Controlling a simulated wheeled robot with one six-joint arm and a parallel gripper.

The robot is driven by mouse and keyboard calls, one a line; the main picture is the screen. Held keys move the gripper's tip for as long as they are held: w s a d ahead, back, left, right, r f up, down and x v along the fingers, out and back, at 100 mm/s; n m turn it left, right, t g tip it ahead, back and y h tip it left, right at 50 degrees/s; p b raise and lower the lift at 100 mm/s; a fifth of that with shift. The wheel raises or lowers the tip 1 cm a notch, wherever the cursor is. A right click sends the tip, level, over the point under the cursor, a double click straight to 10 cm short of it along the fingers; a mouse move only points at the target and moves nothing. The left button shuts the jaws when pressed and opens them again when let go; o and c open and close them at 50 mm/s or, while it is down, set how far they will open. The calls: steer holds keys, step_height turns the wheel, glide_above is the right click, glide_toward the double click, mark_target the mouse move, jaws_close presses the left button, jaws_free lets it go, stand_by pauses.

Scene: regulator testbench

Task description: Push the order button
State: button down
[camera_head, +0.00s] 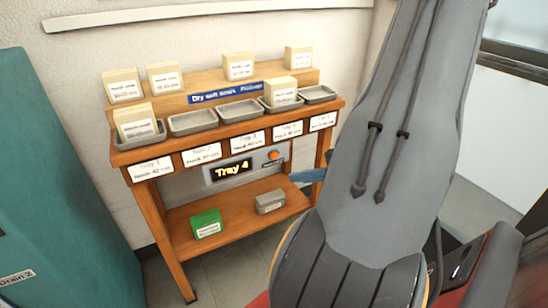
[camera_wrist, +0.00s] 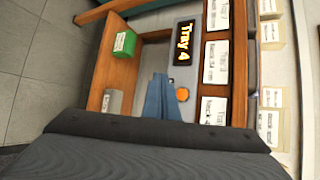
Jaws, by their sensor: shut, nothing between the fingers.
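The order button is a round orange button (camera_head: 274,155) on the grey panel under the tray shelf, right of a lit display (camera_head: 232,170) that reads "Tray 4". In the wrist view the button (camera_wrist: 182,94) shows just right of my blue fingers. My gripper (camera_head: 294,177) is shut and empty. In the head view its blue fingertips are to the lower right of the button, at the rack's right side. In the wrist view the gripper (camera_wrist: 160,77) points past the button, with a small gap between them in the picture. I cannot tell the depth between them.
The wooden rack holds a row of grey trays (camera_head: 193,122). Cream boxes (camera_head: 122,87) stand on its top step, and two sit in trays. The lower shelf carries a green box (camera_head: 206,223) and a grey box (camera_head: 270,202). A teal cabinet (camera_head: 60,190) stands left.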

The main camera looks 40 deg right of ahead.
mark_target(274, 155)
steer(key=shift+w, duration=0.15)
steer(key=w+d+b, duration=0.1)
steer(key=w+d, duration=0.1)
steer(key=w, duration=0.6)
steer(key=shift+w, duration=0.15)
steer(key=shift+w+b, duration=0.15)
steer(key=shift+b, duration=0.2)
stand_by(1.6)
steer(key=shift+w+d, duration=0.1)
steer(key=shift+w, duration=0.15)
steer(key=shift+w+d+b, duration=0.1)
steer(key=shift+w+b, duration=0.25)
steer(key=shift+w, duration=0.1)
stand_by(0.8)
steer(key=shift+s, duration=0.15)
steer(key=shift+s+a, duration=0.2)
steer(key=shift+s, duration=0.55)
steer(key=shift+s, duration=0.15)
